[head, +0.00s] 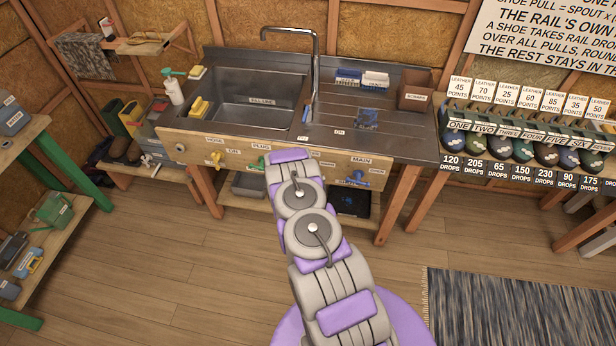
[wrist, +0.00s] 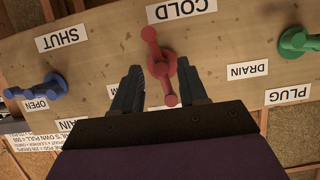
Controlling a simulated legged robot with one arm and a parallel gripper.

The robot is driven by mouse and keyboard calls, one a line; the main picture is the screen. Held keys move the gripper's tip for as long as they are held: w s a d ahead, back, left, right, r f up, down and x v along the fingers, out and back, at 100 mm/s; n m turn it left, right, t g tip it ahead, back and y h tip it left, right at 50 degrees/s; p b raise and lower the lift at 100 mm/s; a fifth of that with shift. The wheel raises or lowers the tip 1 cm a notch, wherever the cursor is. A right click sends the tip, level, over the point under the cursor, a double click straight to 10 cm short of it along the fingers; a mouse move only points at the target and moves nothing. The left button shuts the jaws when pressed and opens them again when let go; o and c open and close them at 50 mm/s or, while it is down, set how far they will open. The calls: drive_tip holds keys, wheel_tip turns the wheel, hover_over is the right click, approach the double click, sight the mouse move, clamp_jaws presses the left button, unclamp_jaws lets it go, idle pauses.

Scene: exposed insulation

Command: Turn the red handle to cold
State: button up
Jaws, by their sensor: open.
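The red handle (wrist: 164,68) shows in the wrist view on a wooden board (wrist: 95,62). It has a round hub, one arm reaching up to a knob near the COLD label (wrist: 182,10), and one arm reaching down between my fingers. My gripper (wrist: 160,68) is open, with one dark finger on each side of the handle. A gap shows between the handle and each finger. The wrist view is upside down, as the labels are inverted. A label behind the left finger is mostly hidden. In the head view my arm hides the red handle and my gripper.
A blue handle (wrist: 42,92) by an OPEN label and a green handle (wrist: 298,42) by a PLUG label flank the red one. In the head view, the sink (head: 258,98) with its faucet (head: 314,62) stands above the board. The wooden floor (head: 160,270) in front is clear.

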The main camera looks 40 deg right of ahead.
drive_tip(key=v, duration=1.3)
drive_tip(key=shift+p, duration=0.4)
drive_tip(key=shift+s+f, duration=0.1)
